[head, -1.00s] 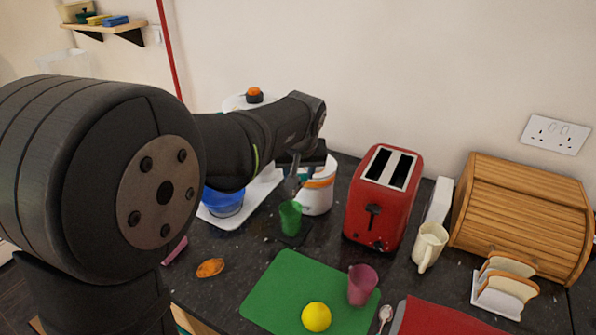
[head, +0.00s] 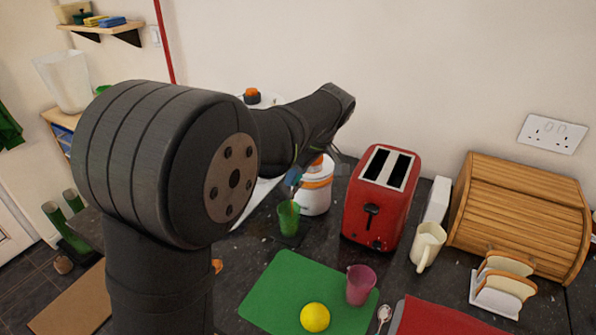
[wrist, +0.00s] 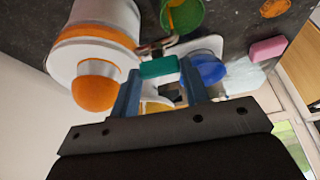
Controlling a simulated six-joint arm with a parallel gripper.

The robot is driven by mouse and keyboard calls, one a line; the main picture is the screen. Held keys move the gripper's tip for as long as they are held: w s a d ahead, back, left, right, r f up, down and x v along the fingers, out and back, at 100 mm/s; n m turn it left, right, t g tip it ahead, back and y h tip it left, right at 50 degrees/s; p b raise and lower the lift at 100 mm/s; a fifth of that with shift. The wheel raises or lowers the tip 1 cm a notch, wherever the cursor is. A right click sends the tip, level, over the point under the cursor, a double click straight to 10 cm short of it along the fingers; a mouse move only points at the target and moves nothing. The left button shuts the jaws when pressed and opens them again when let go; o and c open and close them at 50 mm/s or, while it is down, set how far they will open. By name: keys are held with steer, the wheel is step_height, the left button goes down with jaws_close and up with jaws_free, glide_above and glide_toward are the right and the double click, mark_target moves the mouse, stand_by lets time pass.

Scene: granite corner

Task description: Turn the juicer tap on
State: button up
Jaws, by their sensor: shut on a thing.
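The juicer (head: 316,192) is a white body with an orange band, standing left of the red toaster; it also shows in the wrist view (wrist: 100,35). A metal spout (wrist: 160,46) sticks out of its side, with a teal tap handle (wrist: 158,67) by it. My gripper (wrist: 162,78) is shut on this handle, which sits between its blue-grey fingertips. In the head view my gripper (head: 293,178) is small and partly hidden by my arm. A green cup (head: 289,217) stands upright below the spout.
The red toaster (head: 381,197) stands close right of the juicer. A green board (head: 275,292) with a yellow ball (head: 315,317) and a pink cup (head: 361,286) lies in front. A blue bowl (wrist: 210,67) and a pink block (wrist: 268,50) are near my gripper.

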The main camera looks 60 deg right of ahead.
steer(key=shift+n, duration=0.6)
steer(key=o, duration=1)
steer(key=shift+r, duration=0.1)
steer(key=v, duration=1.7)
steer(key=shift+d+r, duration=0.2)
steer(key=shift+d, duration=0.2)
steer(key=x, duration=1.7)
steer(key=shift+a+f, duration=0.3)
steer(key=shift+a, duration=0.05)
